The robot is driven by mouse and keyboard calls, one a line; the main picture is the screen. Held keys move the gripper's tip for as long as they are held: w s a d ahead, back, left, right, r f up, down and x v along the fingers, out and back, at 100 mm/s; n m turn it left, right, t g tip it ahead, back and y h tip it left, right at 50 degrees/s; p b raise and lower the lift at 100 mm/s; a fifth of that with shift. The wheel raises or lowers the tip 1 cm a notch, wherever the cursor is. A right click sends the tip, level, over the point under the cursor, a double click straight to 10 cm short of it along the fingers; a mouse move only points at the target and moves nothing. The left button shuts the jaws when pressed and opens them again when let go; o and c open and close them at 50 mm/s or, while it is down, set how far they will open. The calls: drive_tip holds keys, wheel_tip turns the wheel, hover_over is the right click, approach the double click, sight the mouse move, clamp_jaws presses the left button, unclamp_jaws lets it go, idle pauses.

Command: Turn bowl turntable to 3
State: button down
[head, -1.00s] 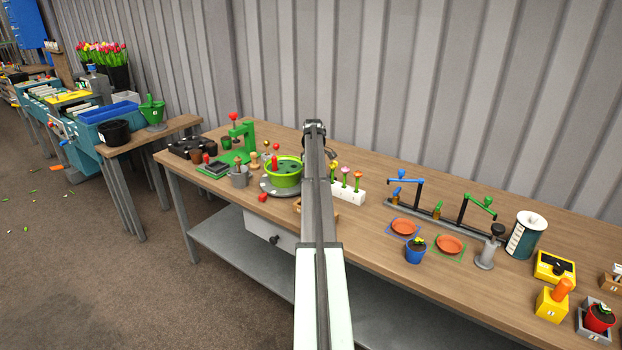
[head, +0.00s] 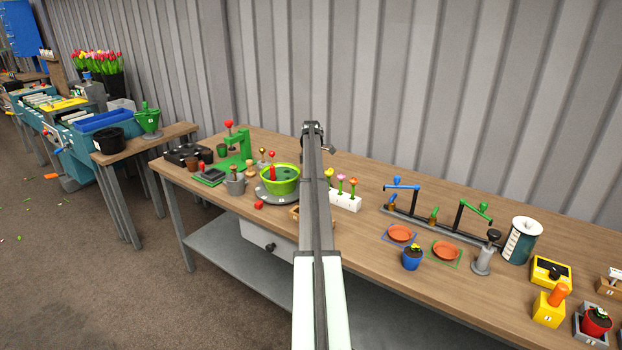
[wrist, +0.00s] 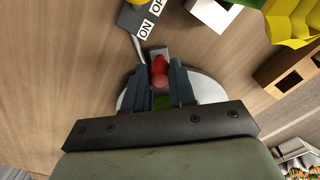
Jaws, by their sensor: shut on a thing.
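The bowl turntable in the head view is a round grey base (head: 263,193) on the bench, left of my arm, with a green bowl (head: 279,180) on it. Number marks are too small to read. In the wrist view, my gripper (wrist: 159,72) is shut on a red knob (wrist: 158,66), over a pale grey disc (wrist: 207,88). A bit of green shows between the fingers; the gripper body hides much of the disc. In the head view my arm hides the gripper.
A dark plate with ON and OFF labels (wrist: 141,19) and a wooden box (wrist: 284,72) lie near the gripper in the wrist view. In the head view, a green press (head: 241,150) stands left of the bowl and a white flower block (head: 346,201) right.

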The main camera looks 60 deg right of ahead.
drive_tip(key=shift+w+d+n, duration=0.95)
drive_tip(key=shift+w+n, duration=0.15)
drive_tip(key=shift+n, duration=0.1)
drive_tip(key=shift+w+d+n, duration=0.4)
drive_tip(key=shift+w+n, duration=0.3)
drive_tip(key=shift+n, duration=0.05)
drive_tip(key=shift+w+d+n, duration=0.4)
drive_tip(key=shift+w+n, duration=0.3)
drive_tip(key=shift+n, duration=0.05)
drive_tip(key=shift+w+d+n, duration=0.2)
drive_tip(key=shift+w+n, duration=0.35)
drive_tip(key=shift+w, duration=0.05)
drive_tip(key=shift+w+d+n, duration=0.15)
drive_tip(key=shift+w+n, duration=0.4)
drive_tip(key=shift+w, duration=0.05)
drive_tip(key=shift+w+n, duration=1)
drive_tip(key=shift+w, duration=0.15)
drive_tip(key=c, duration=0.9)
unclamp_jaws()
drive_tip(key=shift+c, duration=0.2)
